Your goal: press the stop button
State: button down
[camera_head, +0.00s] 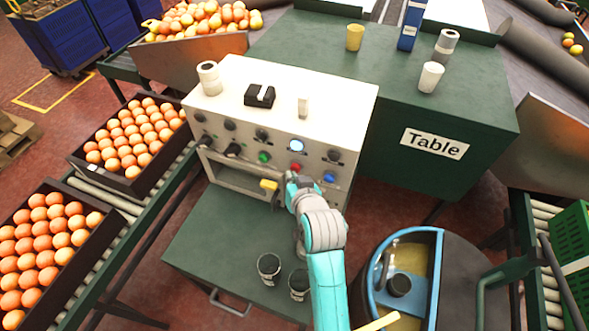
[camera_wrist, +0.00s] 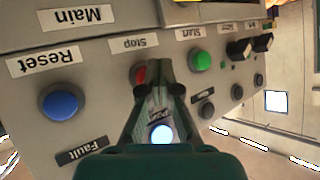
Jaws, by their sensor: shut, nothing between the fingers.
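The stop button is a red button (camera_head: 296,166) on the front of a white control panel (camera_head: 348,112). In the wrist view, which is upside down, the red button (camera_wrist: 139,71) is under a "Stop" label (camera_wrist: 138,43) and is partly hidden by my gripper. My gripper (camera_head: 291,178) is shut and empty, just below the red button in the head view. In the wrist view my gripper's fingertips (camera_wrist: 164,89) are close beside the button; I cannot tell whether they touch it.
A green start button (camera_wrist: 200,60) and a blue reset button (camera_wrist: 60,102) flank the red one. Several black knobs share the panel.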

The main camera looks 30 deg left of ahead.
jog(key=shift+s+d, duration=0.1)
jog(key=shift+s, duration=0.35)
jog(key=s, duration=0.2)
jog(key=s+d, duration=0.1)
jog(key=s, duration=0.2)
jog(key=shift+d, duration=0.1)
dwell(1.0)
